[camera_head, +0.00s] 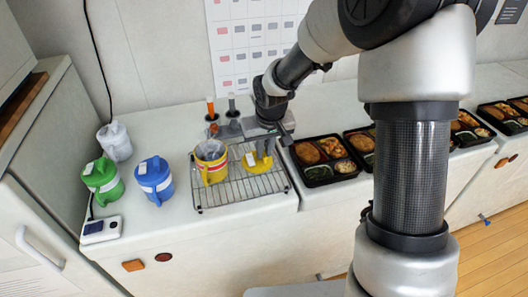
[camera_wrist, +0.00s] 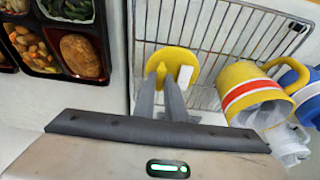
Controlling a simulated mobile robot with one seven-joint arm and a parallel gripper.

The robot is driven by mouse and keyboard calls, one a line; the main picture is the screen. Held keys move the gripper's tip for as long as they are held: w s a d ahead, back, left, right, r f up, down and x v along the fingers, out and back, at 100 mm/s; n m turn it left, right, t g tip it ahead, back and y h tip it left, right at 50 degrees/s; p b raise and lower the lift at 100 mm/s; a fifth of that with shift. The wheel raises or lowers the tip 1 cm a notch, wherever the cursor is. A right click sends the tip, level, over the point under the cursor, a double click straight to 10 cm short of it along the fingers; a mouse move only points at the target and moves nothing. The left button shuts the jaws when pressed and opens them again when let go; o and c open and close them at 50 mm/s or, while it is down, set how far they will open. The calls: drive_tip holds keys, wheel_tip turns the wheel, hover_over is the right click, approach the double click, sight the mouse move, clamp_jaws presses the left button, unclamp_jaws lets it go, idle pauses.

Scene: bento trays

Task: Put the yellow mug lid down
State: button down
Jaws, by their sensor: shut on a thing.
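The yellow mug lid (camera_head: 262,167) is a round yellow disc with a white patch, over the right part of the wire rack (camera_head: 225,192). In the wrist view the lid (camera_wrist: 186,54) shows just beyond my fingertips. My gripper (camera_wrist: 162,78) is shut on the lid, and its fingers come down from above in the head view (camera_head: 262,150). I cannot tell whether the lid touches the rack. The yellow mug (camera_head: 213,170), with a red and white band, stands without a lid on the rack, left of the lid. It also shows at right in the wrist view (camera_wrist: 248,82).
A blue mug (camera_head: 154,177), a green mug (camera_head: 101,177) and a white mug (camera_head: 117,140) stand left of the rack. A white device (camera_head: 101,230) lies at the counter's front left. Bento trays (camera_head: 319,172) line the counter to the right. Orange- and grey-handled items (camera_head: 211,108) stand behind the rack.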

drive_tip(key=shift+f, duration=0.35)
drive_tip(key=c, duration=1.8)
unclamp_jaws()
